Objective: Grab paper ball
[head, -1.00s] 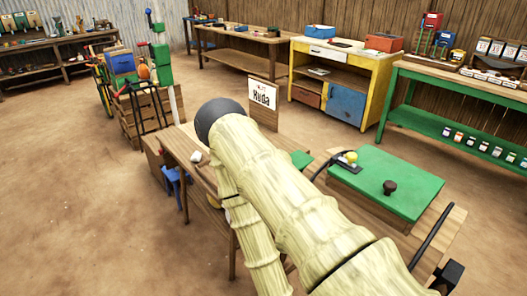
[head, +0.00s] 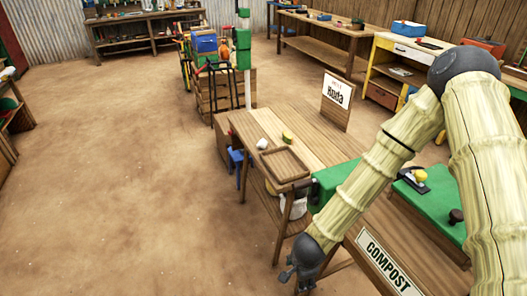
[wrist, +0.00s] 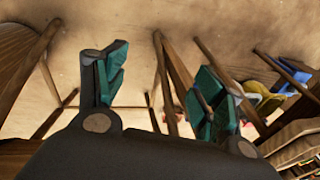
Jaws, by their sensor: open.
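A small whitish lump (head: 262,143), which looks like the paper ball, lies on the wooden table (head: 300,130) near its left edge in the head view. It is too small there to see creases. My gripper (head: 298,272) hangs low in front of the table, below the tabletop and well apart from the lump. In the wrist view my gripper (wrist: 160,80) is open, with its two teal-padded fingers spread and nothing between them. I cannot make out the paper ball in the wrist view.
A wooden tray (head: 284,164) sits at the table's near edge, with a yellow-green item (head: 288,137) behind it. A name sign (head: 337,98) stands at the back. A compost-labelled bench (head: 385,265) is at right. Table legs (wrist: 165,85) cross the wrist view. Floor at left is clear.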

